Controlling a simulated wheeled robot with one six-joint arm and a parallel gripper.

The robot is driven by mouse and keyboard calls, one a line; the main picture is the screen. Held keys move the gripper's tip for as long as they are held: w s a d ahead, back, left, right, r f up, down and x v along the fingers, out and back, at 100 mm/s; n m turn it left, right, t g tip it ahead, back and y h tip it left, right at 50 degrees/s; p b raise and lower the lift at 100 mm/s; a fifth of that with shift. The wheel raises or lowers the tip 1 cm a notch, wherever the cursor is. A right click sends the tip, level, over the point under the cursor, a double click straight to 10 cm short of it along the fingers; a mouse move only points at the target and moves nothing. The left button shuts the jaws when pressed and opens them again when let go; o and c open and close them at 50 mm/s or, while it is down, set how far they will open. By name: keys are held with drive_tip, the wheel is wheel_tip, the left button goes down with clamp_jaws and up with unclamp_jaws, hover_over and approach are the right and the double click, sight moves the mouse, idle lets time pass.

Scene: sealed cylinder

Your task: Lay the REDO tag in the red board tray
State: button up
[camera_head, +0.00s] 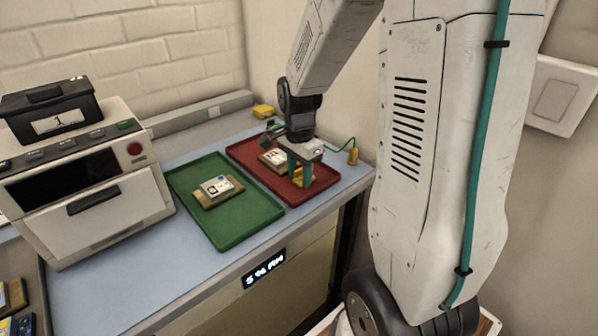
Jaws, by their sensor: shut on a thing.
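My gripper (301,174) is over the right part of the red board tray (272,184), with its teal fingers pointing down. It is shut on a small yellow piece (299,181), probably the REDO tag; no lettering on it can be read. The yellow piece is low over the tray floor or touching it; I cannot tell which. A board (272,158) lies in the red tray, left of my gripper and partly hidden behind it.
A green tray (250,221) with another board (219,188) lies left of the red tray. An oven-like machine (85,190) with a black box (52,112) on top stands at the left. A yellow object (263,111) sits behind the red tray, and another (352,156) at its right.

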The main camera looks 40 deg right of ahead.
sight(299, 180)
drive_tip(key=o, duration=0.9)
drive_tip(key=shift+f, duration=0.15)
drive_tip(key=shift+o, duration=0.2)
wheel_tip(299, 180, up, 12)
drive_tip(key=s+a+r+n, duration=0.2)
drive_tip(key=s+a+n, duration=0.4)
drive_tip(key=s+n, duration=0.2)
drive_tip(key=s+a+r+n+t, duration=0.1)
drive_tip(key=s+a+r+n, duration=0.1)
drive_tip(key=s+a+n, duration=0.5)
drive_tip(key=s+n, duration=0.2)
drive_tip(key=s, duration=0.2)
drive_tip(key=shift+s+a+n, duration=0.25)
drive_tip(key=shift+s+n, duration=0.05)
